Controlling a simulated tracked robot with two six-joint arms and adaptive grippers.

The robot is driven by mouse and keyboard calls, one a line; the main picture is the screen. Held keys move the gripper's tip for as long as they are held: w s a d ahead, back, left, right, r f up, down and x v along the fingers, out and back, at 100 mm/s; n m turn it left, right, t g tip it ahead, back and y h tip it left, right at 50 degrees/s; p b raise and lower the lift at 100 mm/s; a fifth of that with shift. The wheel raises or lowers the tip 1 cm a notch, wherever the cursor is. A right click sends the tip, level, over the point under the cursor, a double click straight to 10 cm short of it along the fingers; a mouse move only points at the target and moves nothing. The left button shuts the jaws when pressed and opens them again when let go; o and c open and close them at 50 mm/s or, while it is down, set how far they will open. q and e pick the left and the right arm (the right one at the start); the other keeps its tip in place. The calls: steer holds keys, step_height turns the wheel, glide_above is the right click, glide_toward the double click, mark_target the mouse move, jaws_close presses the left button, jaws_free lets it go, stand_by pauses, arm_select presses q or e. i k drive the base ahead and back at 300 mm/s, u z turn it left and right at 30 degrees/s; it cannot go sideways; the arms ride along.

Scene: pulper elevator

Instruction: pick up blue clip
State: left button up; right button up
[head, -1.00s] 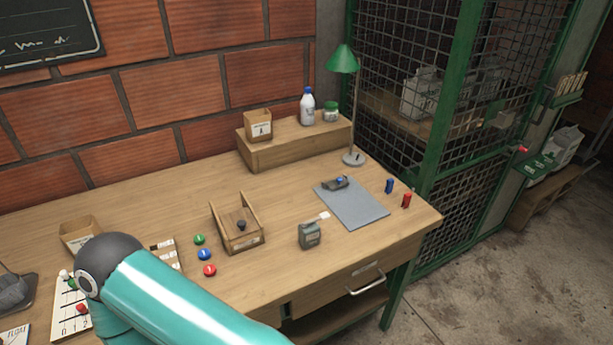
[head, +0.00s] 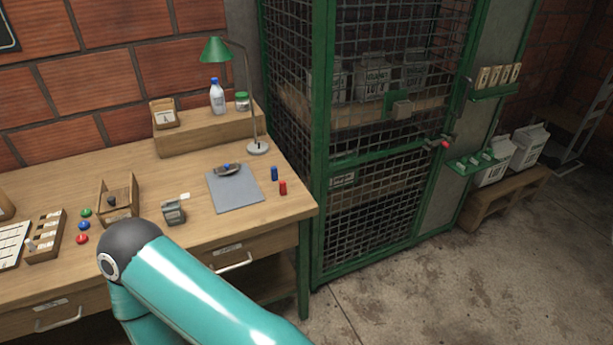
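A small upright blue piece (head: 274,173), which looks like the blue clip, stands near the right end of the wooden workbench (head: 75,185). A similar red piece (head: 283,188) stands just in front of it. Both are right of a grey mat (head: 236,196), apart from it. A small dark object with a blue top (head: 227,169) lies at the mat's back edge. A teal link of my own arm crosses the lower left of the head view. Neither of my grippers is in view.
A lamp (head: 217,50) with a green shade stands behind the mat by a raised wooden shelf (head: 208,137). A grey-green box (head: 173,212) is left of the mat. A green mesh cage (head: 368,220) stands right of the bench. The concrete floor (head: 400,290) in front is clear.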

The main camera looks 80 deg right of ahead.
mark_target(273, 170)
steer(key=k, duration=0.85)
steer(key=z, duration=1.25)
steer(key=i, duration=1)
steer(key=z, duration=0.05)
